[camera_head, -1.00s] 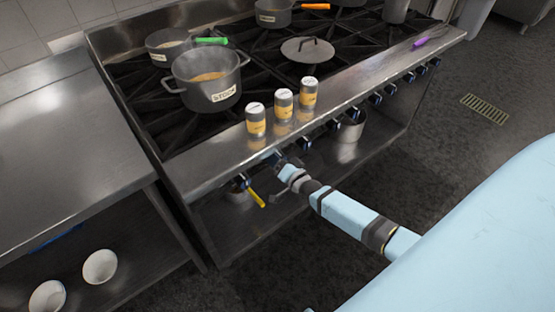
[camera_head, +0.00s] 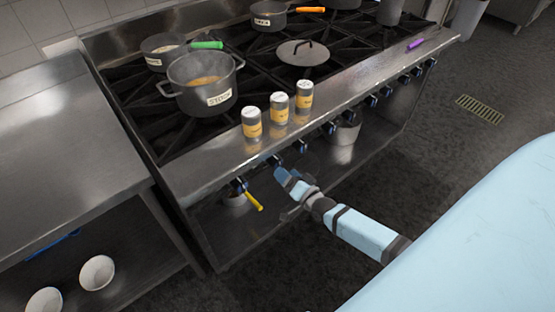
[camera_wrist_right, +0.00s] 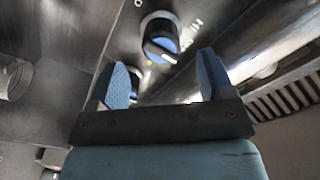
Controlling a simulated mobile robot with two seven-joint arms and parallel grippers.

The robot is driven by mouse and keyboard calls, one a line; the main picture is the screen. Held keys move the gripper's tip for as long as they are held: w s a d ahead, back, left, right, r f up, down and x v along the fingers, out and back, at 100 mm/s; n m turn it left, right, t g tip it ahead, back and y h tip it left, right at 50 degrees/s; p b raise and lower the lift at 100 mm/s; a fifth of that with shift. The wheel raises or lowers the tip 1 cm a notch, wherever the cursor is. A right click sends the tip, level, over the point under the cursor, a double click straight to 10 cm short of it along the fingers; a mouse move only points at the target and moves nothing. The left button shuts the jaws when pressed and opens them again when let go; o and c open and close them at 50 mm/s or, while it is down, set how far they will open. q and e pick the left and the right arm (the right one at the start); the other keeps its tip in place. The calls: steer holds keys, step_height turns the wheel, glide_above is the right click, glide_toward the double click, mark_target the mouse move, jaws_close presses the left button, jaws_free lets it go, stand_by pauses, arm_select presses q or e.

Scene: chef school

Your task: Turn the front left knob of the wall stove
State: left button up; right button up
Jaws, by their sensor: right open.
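The wall stove (camera_head: 190,185) has a row of dark and blue knobs along its front edge. The leftmost knob (camera_head: 239,185) is at the stove's left end, and a second knob (camera_head: 276,160) is to its right. My right gripper (camera_head: 284,178) is open and empty, in front of the panel and just below the second knob. In the right wrist view, a blue-faced knob (camera_wrist_right: 160,42) with a white pointer line lies ahead of the open fingers (camera_wrist_right: 161,75), apart from them. Another knob is partly hidden near the left finger. My left gripper is out of view.
Three yellow-labelled shakers (camera_head: 279,108) stand on the stove's front ledge. A stock pot (camera_head: 205,85) is on the left burners. A yellow-handled pan (camera_head: 254,201) and a metal pot (camera_head: 343,140) are on the shelf below. A steel counter (camera_head: 65,150) adjoins at left.

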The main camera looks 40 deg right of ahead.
steer(key=s, duration=0.7)
steer(key=shift+d, duration=0.3)
steer(key=s+a+r+n+g+y+p, duration=0.1)
steer(key=s+a+r+n+g+p, duration=0.2)
steer(key=a, duration=0.5)
steer(key=s+a+r+n+g+y+p, duration=0.1)
steer(key=s+a+r+n+g+p, duration=0.3)
steer(key=s+a+r+n+p, duration=0.2)
steer(key=s+a+n, duration=0.2)
steer(key=s+a, duration=0.1)
steer(key=s, duration=0.1)
steer(key=shift+s+a+p, duration=0.3)
steer(key=shift+p, duration=0.05)
steer(key=shift+r, duration=0.1)
